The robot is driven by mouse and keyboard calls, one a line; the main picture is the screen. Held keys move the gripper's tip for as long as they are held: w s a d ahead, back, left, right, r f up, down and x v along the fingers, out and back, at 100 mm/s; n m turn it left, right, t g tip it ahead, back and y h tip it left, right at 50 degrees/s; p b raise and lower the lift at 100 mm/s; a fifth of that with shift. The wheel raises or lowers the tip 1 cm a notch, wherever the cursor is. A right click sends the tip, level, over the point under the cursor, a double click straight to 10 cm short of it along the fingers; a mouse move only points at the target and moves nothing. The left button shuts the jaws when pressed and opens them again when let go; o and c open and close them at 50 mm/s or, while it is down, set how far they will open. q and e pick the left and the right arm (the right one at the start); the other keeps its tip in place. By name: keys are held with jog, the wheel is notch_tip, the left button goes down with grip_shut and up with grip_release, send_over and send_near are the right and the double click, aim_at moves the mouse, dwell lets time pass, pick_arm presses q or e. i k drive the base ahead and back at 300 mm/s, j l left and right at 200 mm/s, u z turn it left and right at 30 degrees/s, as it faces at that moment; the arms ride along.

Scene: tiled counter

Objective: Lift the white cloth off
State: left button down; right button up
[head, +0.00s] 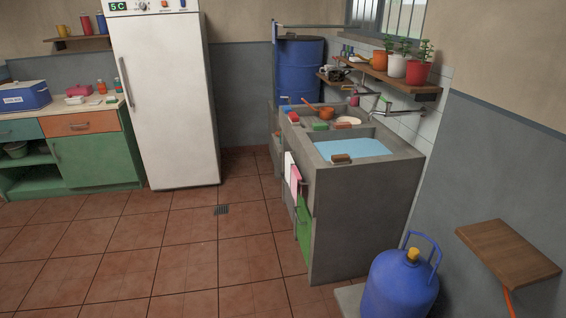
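A white cloth (288,167) hangs on the left side of the grey concrete sink unit (368,215), near its far end. A pink cloth (295,182) hangs right beside it, and a green cloth (304,222) hangs lower and nearer. They seem to hang from a thin rail, seen almost edge-on. Part of the white cloth is hidden behind the pink one. Neither of my grippers is in view.
The tiled floor (180,245) left of the sink is open, with a small drain (222,210). A blue gas cylinder (398,285) stands at the front right. A white fridge (165,100) and green cabinet (95,160) stand at the left. A blue barrel (301,70) is behind the sink.

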aim_at(289, 161)
jog(key=i+j, duration=0.25)
jog(key=i+z, duration=0.15)
jog(key=z, duration=0.6)
jog(key=i+j+z, duration=0.3)
jog(key=j+z, duration=0.15)
jog(key=i+j+z, duration=0.2)
jog(key=j, duration=0.15)
jog(key=i+j+z, duration=0.15)
jog(key=j, duration=0.4)
jog(key=i+j+z, duration=0.15)
jog(key=j, duration=0.45)
jog(key=j+z, duration=0.1)
jog(key=j, duration=0.45)
jog(key=i+j, duration=0.1)
jog(key=j, duration=0.35)
jog(key=i+j, duration=0.1)
jog(key=j, duration=0.3)
jog(key=i+j, duration=0.1)
jog(key=j, duration=0.35)
jog(key=i+j, duration=0.1)
jog(key=j, duration=0.3)
